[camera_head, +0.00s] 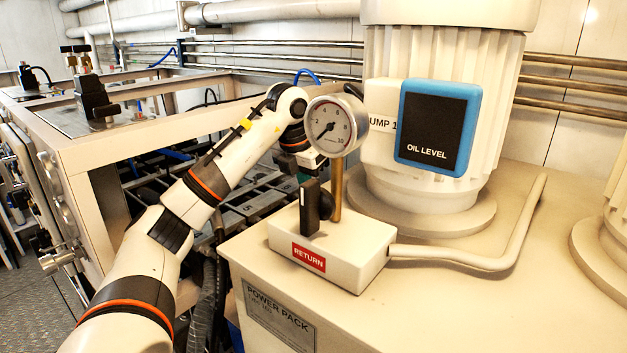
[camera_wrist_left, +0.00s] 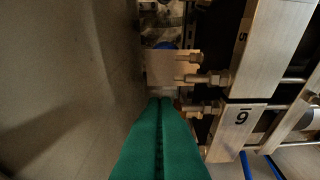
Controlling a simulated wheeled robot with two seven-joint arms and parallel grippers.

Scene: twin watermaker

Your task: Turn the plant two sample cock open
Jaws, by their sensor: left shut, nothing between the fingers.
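My left gripper (camera_wrist_left: 160,103) is shut and empty in the left wrist view, its two green fingers pressed together. Brass fittings (camera_wrist_left: 205,79) stick out of a pale block just past and right of the fingertips; I cannot tell whether one is the plant two sample cock. Contact with the fingertips is unclear. In the head view my left arm reaches behind the power pack, and the gripper is mostly hidden by the gauge and the return block; a bit of green (camera_head: 303,177) shows. No sample cock is clearly identifiable there. My right gripper is out of view.
The power pack (camera_head: 450,290) carries a return block (camera_head: 345,262) with a black handle, a pressure gauge (camera_head: 333,127) and a pump. A grey wall (camera_wrist_left: 65,90) stands close left of the fingers. Numbered plates (camera_wrist_left: 240,128) lie to the right. A framed unit (camera_head: 130,150) stands left.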

